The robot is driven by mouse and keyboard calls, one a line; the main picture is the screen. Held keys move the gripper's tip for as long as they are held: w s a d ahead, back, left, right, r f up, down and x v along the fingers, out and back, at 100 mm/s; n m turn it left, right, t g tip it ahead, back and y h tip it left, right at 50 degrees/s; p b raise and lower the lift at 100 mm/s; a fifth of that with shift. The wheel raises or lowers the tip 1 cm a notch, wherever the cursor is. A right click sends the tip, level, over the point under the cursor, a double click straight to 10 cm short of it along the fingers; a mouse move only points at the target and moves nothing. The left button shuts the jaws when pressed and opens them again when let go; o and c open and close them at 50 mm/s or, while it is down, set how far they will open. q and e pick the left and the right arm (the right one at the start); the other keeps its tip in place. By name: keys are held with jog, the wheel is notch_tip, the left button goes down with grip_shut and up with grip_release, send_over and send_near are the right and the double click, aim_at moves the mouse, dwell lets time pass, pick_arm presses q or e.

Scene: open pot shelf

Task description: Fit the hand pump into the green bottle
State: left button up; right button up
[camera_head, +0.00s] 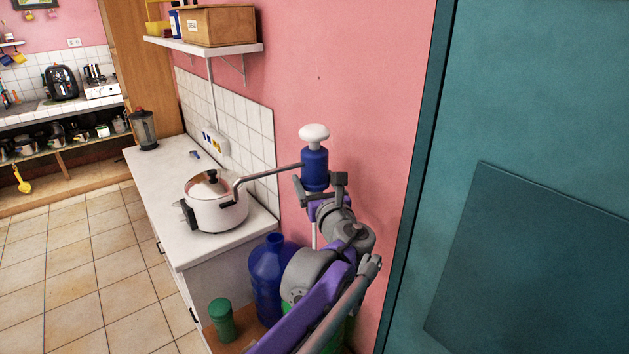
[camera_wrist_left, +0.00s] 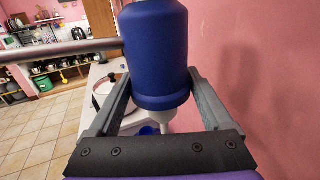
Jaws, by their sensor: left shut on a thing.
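The hand pump (camera_head: 314,168) has a blue body, a white knob on top and a long grey spout pointing left. My left gripper (camera_head: 319,187) is shut around its blue body and holds it upright in the air, beside the pink wall. In the left wrist view the blue pump body (camera_wrist_left: 158,55) fills the space between the fingers of my left gripper (camera_wrist_left: 157,98). A white tube hangs below it. A large green thing (camera_head: 348,330), probably the green bottle, shows only in patches behind my left arm, low down; its mouth is hidden. My right gripper is not in view.
A big blue bottle (camera_head: 268,282) and a small green lidded container (camera_head: 222,321) stand left of my arm on a low brown surface (camera_head: 238,344). A white pot (camera_head: 215,207) sits on the white counter (camera_head: 165,175). A teal door (camera_head: 540,100) is at right. Tiled floor lies free at left.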

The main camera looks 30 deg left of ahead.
aim_at(315, 239)
pick_arm(q)
jog(key=shift+s+r, duration=0.1)
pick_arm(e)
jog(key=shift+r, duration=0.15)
pick_arm(q)
notch_tip(315, 239, down, 16)
jog(key=b, duration=0.9)
jog(key=shift+f, duration=0.4)
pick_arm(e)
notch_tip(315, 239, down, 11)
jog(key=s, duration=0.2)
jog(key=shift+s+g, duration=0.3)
pick_arm(q)
jog(key=shift+f+b, duration=0.1)
jog(key=shift+b, duration=0.2)
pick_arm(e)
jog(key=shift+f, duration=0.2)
pick_arm(q)
notch_tip(315, 239, down, 9)
jog(key=b, duration=0.5)
jog(key=shift+r, duration=0.2)
jog(key=shift+f, duration=0.1)
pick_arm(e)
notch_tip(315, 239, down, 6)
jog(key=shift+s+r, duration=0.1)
pick_arm(q)
jog(key=shift+f, duration=0.15)
